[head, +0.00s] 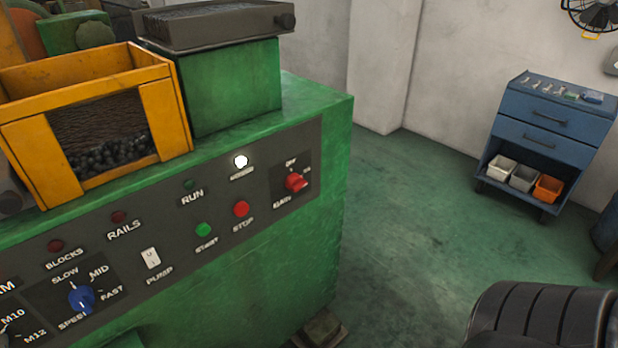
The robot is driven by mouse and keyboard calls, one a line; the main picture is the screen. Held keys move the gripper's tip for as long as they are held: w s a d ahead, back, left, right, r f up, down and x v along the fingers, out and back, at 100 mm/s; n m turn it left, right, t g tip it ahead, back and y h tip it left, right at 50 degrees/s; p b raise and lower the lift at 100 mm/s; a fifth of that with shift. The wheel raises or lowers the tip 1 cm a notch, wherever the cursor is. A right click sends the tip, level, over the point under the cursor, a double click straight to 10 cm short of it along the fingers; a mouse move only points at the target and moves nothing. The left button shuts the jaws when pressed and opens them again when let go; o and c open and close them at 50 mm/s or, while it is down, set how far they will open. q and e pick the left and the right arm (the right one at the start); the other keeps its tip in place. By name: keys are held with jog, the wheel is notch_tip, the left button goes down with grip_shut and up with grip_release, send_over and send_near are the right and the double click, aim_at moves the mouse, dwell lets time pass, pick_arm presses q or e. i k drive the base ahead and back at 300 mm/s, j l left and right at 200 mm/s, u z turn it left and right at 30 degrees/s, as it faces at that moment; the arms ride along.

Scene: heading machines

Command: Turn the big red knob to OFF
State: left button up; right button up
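The big red knob (296,182) sits on a dark square plate at the right end of the green machine's sloping control panel (268,222). OFF is printed above the knob, a small mark that I cannot read clearly is to its right, and a word like MAIN is below. Its grip seems to lie toward the right-hand mark rather than straight up at OFF, but it is small in view. A white lamp (241,161) to its left is lit. Neither of my grippers is in view, and nothing touches the knob.
A red STOP button (241,209), a green START button (203,230) and a blue speed knob (82,298) share the panel. A yellow bin (163,110) stands on the machine. A blue tool cart (551,135) stands at the back right. Green floor (420,215) right of the machine is clear.

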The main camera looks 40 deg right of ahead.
aim_at(295, 183)
jog(key=l, duration=0.9)
jog(key=i+l, duration=0.15)
jog(key=l, duration=0.8)
